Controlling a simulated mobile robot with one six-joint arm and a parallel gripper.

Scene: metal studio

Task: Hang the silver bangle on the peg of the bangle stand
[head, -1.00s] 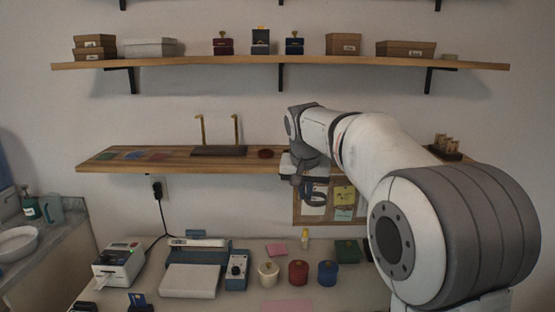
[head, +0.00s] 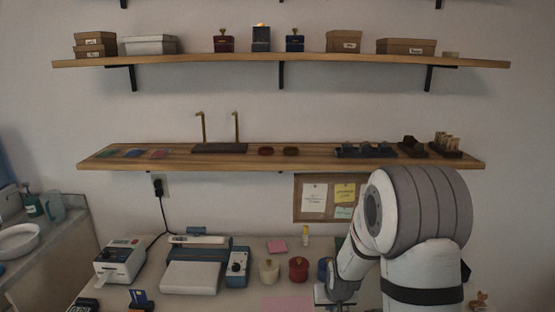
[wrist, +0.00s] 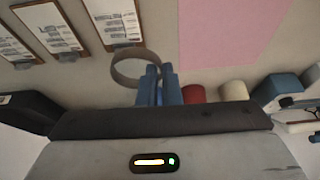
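The silver bangle (wrist: 128,60) shows in the wrist view as a grey ring. My gripper (wrist: 161,80) has its blue fingers closed on one side of it and holds it above the workbench. In the head view my gripper (head: 337,293) is low over the bench at the bottom, right of centre; the bangle cannot be made out there. The bangle stand (head: 219,148) is a dark base on the left half of the lower shelf. Two thin brass posts (head: 202,128) rise from it, with short bent tops. The posts are empty. My gripper is well below and right of the stand.
Boxes stand on the upper shelf. On the bench are a scale (head: 192,278), a label printer (head: 119,264), a red pot (head: 298,269) and a cream pot (head: 269,271).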

